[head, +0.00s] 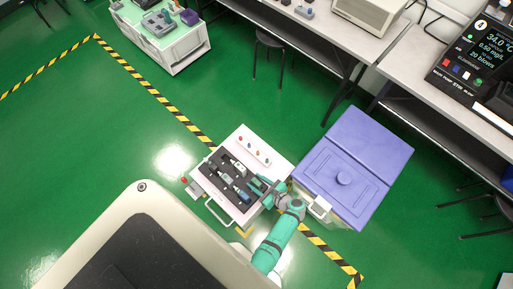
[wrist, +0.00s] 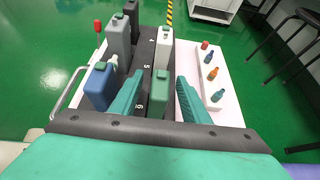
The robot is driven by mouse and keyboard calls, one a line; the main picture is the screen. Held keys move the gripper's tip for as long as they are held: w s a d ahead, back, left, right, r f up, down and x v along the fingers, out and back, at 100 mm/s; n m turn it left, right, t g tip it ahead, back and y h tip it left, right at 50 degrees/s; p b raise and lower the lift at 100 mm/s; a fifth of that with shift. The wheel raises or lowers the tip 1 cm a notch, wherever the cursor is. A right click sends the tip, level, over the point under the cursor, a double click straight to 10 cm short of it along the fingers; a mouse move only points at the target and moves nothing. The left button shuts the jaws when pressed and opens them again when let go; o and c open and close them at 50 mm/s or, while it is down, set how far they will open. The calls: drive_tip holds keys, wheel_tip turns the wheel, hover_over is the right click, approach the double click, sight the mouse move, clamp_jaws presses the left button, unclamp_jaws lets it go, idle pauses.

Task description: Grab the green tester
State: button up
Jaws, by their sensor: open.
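The green tester (wrist: 157,94), a grey-green upright block with a brighter green top, stands in the black slotted holder (wrist: 146,62) on a white cart. It shows near the camera in the wrist view, between my two teal fingers. My gripper (wrist: 161,78) is open, with one finger on each side of the tester. I cannot tell whether either finger touches it. In the head view my gripper (head: 263,187) is over the right side of the holder, and it and the arm hide the tester there.
A blue tester (wrist: 99,88) stands close left of my left finger. A grey tester (wrist: 117,42) and a white tester (wrist: 164,47) stand farther back. Small coloured bottles (wrist: 213,74) line the cart's right side. A purple-lidded bin (head: 355,165) is right of the cart.

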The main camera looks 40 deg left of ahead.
clamp_jaws()
drive_tip(key=shift+r, duration=0.15)
